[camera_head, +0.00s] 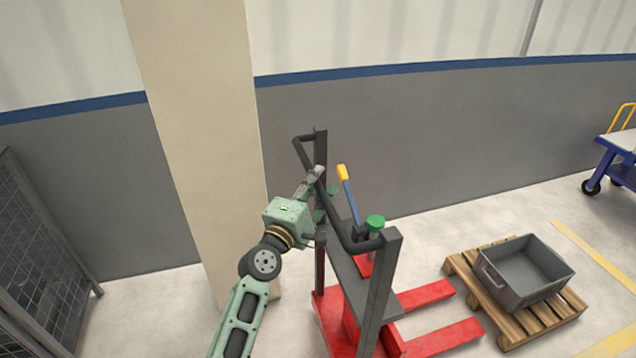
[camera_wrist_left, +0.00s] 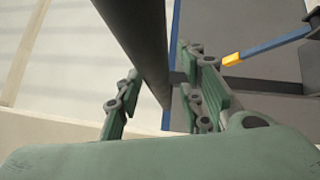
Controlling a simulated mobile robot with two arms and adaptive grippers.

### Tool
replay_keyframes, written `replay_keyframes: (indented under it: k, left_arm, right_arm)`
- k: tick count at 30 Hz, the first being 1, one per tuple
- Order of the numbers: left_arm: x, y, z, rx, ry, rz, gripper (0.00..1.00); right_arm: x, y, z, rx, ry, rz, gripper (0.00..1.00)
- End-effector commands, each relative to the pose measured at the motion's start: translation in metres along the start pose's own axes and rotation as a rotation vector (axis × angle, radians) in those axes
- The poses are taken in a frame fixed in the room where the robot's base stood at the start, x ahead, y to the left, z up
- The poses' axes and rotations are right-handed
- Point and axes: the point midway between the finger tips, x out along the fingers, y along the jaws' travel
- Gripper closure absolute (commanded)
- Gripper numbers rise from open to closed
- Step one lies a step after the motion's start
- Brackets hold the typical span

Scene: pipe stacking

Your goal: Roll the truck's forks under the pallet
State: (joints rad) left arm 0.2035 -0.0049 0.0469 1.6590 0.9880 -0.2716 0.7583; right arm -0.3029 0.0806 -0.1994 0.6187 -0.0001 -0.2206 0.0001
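The pallet truck (camera_head: 352,282) has a dark grey frame with a bent push bar, and red forks (camera_head: 440,336) low on the floor that point right. The wooden pallet (camera_head: 498,322) lies to the right of the fork tips, apart from them, with a grey bin (camera_head: 528,272) on it. My left gripper (camera_head: 322,197) is at the push bar. In the left wrist view its fingers (camera_wrist_left: 158,90) are apart, with the dark push bar (camera_wrist_left: 140,40) passing between them and a gap showing beside it. My right gripper is not in view.
A blue lever with a yellow grip (camera_head: 343,173) and a green knob (camera_head: 376,222) stand on the truck near the bar. A beige pillar (camera_head: 200,120) is behind my left arm, a mesh cage (camera_head: 40,250) at far left. A blue cart (camera_head: 622,160) is far right.

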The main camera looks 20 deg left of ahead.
Motion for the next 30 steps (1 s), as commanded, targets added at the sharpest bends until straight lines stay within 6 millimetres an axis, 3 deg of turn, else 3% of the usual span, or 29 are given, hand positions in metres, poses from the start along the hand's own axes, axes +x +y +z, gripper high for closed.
replay_keyframes:
  k: [8,21,30]
  left_arm:
    - [0.0027,-0.0006,0.0001,0.001,0.000,-0.001,0.65]
    - [0.0024,-0.0007,-0.0001,0.001,0.000,-0.002,1.00]
    - [0.0023,-0.0012,-0.0001,0.002,0.000,-0.002,1.00]
  right_arm:
    - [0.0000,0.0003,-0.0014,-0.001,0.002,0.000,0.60]
    - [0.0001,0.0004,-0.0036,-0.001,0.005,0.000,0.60]
    - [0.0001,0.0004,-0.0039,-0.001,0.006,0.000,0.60]
